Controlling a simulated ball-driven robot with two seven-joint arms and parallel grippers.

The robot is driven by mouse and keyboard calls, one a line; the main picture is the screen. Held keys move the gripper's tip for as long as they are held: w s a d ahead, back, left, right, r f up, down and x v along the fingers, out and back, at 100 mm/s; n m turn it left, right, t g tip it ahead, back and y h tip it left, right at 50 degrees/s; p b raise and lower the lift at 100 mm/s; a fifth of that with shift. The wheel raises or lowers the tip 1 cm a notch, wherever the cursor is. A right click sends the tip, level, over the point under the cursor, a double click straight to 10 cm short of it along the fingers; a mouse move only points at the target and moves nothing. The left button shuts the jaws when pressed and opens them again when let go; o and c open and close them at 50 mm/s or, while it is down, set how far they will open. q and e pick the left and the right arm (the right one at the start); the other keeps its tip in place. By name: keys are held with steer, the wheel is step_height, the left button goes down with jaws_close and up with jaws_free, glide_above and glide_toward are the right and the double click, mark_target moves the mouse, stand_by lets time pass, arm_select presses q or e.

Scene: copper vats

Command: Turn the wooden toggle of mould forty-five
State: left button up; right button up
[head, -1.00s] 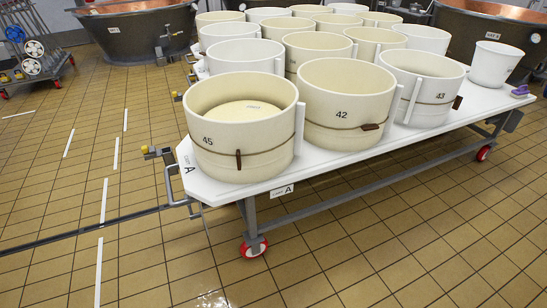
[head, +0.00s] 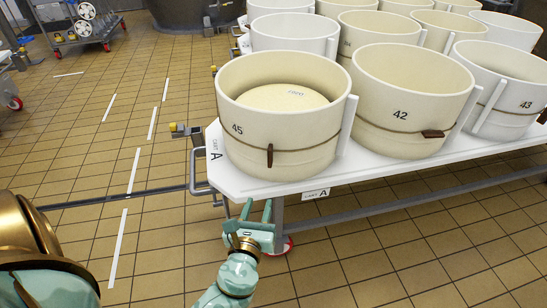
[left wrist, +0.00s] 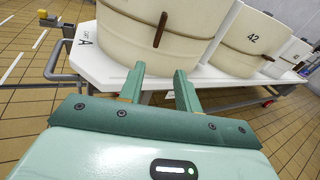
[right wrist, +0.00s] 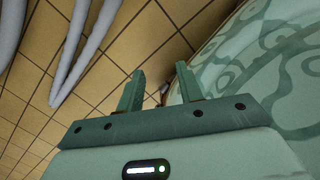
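Mould forty-five (head: 250,158) is a cream round tub at the front left corner of the white cart top, with a lid-like disc (head: 285,97) inside. A cord runs round its side. Its brown wooden toggle (head: 270,155) hangs upright on the cord, and shows in the left wrist view (left wrist: 160,29) above the fingers. My left gripper (head: 257,210) is below the cart edge in the head view, open and empty, its fingers pointing toward the mould and apart from the toggle. My right gripper (right wrist: 154,88) is open and empty, seen only in its own wrist view.
Mould forty-two (head: 400,135), with a sideways toggle, stands close on the right, and mould forty-three (head: 510,118) beyond it. The cart edge (head: 350,178) and its side handle (head: 197,172) are near my left gripper. Tiled floor on the left is mostly clear.

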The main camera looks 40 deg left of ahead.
mark_target(269, 153)
arm_select(q)
steer(key=shift+m+y, duration=0.3)
steer(key=r+x, duration=0.1)
steer(key=x, duration=0.4)
steer(key=r+b+x, duration=0.1)
steer(key=x, duration=0.5)
steer(key=r+b+x, duration=0.1)
steer(key=x, duration=0.5)
steer(key=shift+w+r, duration=0.1)
steer(key=shift+r, duration=0.2)
jaws_close()
